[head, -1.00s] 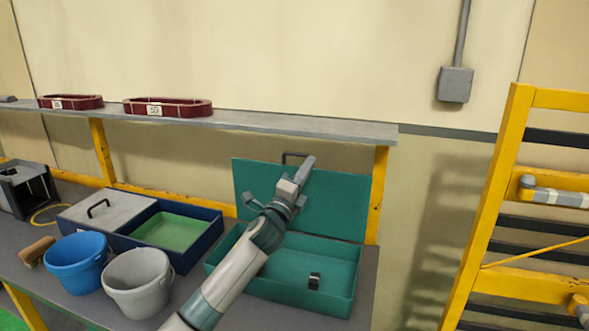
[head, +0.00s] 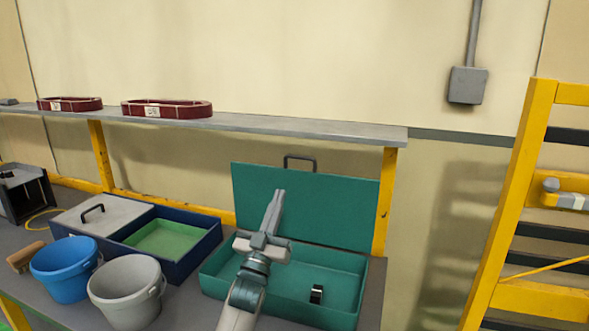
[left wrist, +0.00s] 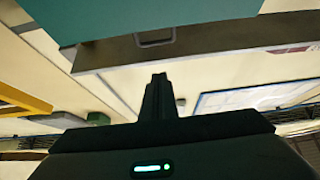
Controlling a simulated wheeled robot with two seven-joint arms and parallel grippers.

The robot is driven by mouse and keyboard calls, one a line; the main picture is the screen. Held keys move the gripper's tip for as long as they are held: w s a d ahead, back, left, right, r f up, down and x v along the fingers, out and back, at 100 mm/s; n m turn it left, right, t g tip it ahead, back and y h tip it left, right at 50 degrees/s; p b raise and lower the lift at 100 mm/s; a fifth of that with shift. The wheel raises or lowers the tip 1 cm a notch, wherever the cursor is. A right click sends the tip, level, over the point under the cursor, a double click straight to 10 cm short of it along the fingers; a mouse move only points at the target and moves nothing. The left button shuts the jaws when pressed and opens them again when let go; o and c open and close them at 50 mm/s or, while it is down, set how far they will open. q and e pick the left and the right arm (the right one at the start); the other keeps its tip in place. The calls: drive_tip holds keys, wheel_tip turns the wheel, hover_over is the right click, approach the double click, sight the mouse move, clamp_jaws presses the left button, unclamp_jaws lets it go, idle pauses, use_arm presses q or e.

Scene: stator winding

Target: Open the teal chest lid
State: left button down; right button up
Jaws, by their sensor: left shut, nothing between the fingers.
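The teal chest (head: 335,277) stands on the workbench with its lid (head: 337,204) raised upright at the back, leaning toward the wall. The lid's dark handle (head: 300,161) sticks up from its top edge. A small black-and-silver item (head: 316,294) lies inside the chest. My left gripper (head: 277,197) is shut and empty, pointing up in front of the lid's left part. In the left wrist view, the shut fingers (left wrist: 158,85) show in the middle, with the teal lid (left wrist: 150,15) and its handle (left wrist: 155,38) at the top. My right gripper is not in view.
Left of the chest is a navy box (head: 195,250) with a green inside and a grey lid part. A blue bucket (head: 65,270) and a grey bucket (head: 127,290) stand at the front. A shelf (head: 290,127) runs above, bearing red stator parts (head: 165,109). A yellow rack (head: 510,210) stands at right.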

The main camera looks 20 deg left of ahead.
use_arm(q)
drive_tip(key=w+f+p+x, duration=0.1)
drive_tip(key=p+x, duration=0.4)
drive_tip(key=x, duration=0.8)
drive_tip(key=shift+w+f, duration=0.3)
drive_tip(key=shift+f, duration=0.45)
drive_tip(key=shift+d, duration=0.1)
